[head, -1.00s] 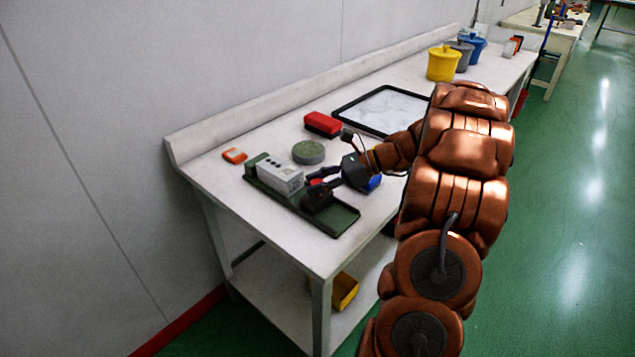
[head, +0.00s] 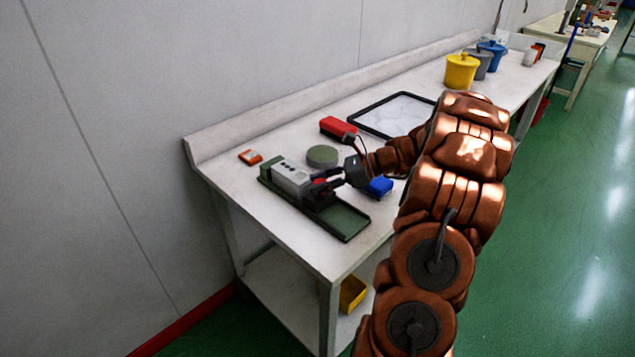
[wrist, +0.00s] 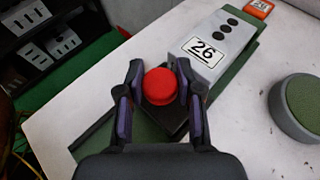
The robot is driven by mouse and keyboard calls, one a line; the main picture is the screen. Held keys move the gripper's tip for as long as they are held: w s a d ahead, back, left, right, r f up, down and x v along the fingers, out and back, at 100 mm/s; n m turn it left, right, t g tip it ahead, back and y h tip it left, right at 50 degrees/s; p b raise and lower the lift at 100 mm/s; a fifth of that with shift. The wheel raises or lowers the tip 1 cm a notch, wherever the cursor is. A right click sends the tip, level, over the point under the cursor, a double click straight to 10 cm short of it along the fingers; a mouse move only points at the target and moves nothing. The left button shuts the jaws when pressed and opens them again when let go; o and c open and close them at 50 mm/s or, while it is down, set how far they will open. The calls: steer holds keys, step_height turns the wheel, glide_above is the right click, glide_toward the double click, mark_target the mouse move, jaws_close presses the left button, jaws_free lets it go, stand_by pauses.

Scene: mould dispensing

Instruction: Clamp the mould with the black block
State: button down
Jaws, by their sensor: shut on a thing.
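The mould is a light grey block with dark round holes and a "26" label (wrist: 221,45). It lies at the far end of a green channel-shaped fixture (wrist: 92,142). In the head view the mould (head: 291,179) sits in the left part of the fixture (head: 346,222). The black block (wrist: 178,128) stands in the fixture beside the mould's labelled end and carries a round red knob (wrist: 160,87). My gripper (wrist: 160,72) is shut on that knob from both sides. The fingers partly hide the block and the narrow space to the mould, so I cannot tell whether they touch.
A round green-topped grey disc (wrist: 296,106) lies right of the fixture in the wrist view. An orange box (head: 250,157), a red box (head: 338,128), a blue object (head: 379,186) and a black-rimmed tray (head: 405,95) are around it. The table's front edge is close.

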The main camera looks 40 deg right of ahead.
steer(key=c, duration=0.7)
jaws_free()
steer(key=v, duration=1.2)
steer(key=shift+c, duration=0.2)
